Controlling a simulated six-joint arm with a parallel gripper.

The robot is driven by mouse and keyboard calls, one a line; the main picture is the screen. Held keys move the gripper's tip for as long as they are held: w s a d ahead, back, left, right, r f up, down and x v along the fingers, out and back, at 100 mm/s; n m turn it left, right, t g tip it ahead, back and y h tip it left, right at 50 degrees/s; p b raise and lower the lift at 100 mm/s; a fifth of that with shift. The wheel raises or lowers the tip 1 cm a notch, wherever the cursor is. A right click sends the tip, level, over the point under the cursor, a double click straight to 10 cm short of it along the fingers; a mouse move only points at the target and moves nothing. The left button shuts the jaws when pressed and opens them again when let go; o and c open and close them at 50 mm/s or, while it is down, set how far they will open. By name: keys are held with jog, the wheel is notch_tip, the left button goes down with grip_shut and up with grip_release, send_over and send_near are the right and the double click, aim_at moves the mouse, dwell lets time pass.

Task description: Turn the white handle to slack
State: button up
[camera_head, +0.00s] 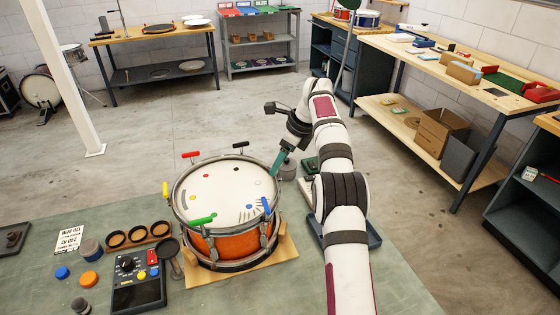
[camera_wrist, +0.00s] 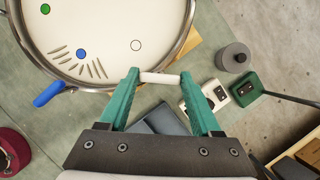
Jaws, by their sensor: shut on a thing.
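The drum (camera_head: 228,240) has an orange shell and a white head, and stands on a wooden board. My gripper (camera_head: 275,170) is at the drum's right rim with its teal fingers pointing down. In the wrist view, my gripper (camera_wrist: 160,77) is shut on the white handle (camera_wrist: 159,78), a short bar lying across between the two fingertips, just outside the metal rim. An outlined white dot (camera_wrist: 136,45) is on the head near it. In the head view, the fingers hide the white handle. I cannot tell its angle against any slack mark.
A fan of dark tick marks (camera_wrist: 82,60) is on the head. A grey cylinder (camera_wrist: 235,57) and small cases stand right of the drum. A control box (camera_head: 138,284) stands at front left.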

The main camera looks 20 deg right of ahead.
jog(key=shift+w+d+n, duration=0.1)
jog(key=shift+d+n, duration=0.05)
jog(key=shift+n, duration=0.45)
jog(key=o, duration=1.4)
